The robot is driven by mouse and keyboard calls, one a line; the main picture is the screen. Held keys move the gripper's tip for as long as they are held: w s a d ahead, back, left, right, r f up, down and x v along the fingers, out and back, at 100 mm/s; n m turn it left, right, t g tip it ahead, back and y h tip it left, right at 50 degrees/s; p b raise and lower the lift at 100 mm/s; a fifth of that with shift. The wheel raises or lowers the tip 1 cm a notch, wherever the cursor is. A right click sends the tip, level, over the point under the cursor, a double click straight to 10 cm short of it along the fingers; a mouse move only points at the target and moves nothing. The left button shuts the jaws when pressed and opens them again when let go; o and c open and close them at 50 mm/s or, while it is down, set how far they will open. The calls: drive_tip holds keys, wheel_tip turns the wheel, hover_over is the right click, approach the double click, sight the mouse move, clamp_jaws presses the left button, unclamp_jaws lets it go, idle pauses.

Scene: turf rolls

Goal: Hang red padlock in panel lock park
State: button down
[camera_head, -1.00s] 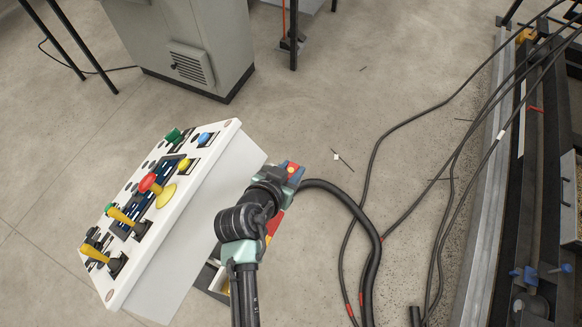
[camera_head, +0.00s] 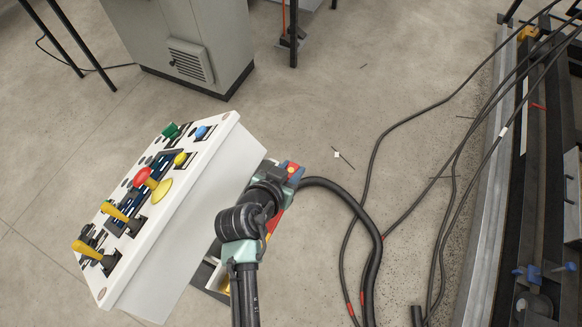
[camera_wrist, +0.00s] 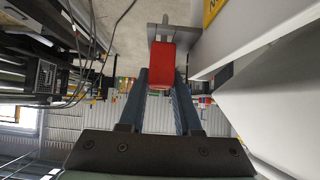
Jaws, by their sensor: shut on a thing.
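The red padlock (camera_wrist: 160,62) shows in the wrist view, held between the blue fingertips of my gripper (camera_wrist: 161,75). My gripper is shut on it. Its grey shackle reaches up beside a grey bracket (camera_wrist: 187,44) on the panel's side, which may be the lock park. I cannot tell whether the shackle is through the bracket or only in front of it. In the head view my arm hides the padlock and bracket, and my gripper's end is at the right side of the white control panel (camera_head: 195,215).
The panel carries yellow levers (camera_head: 88,250), a red knob (camera_head: 142,177) and several buttons. Black cables (camera_head: 375,190) lie on the floor to the right, beside a long metal rail (camera_head: 490,190). A grey cabinet (camera_head: 190,45) stands behind. Open floor lies between.

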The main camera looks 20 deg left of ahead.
drive_tip(key=shift+f, duration=0.15)
drive_tip(key=c, duration=0.5)
unclamp_jaws()
drive_tip(key=shift+s, duration=0.1)
drive_tip(key=b+v, duration=0.1)
drive_tip(key=v, duration=1.2)
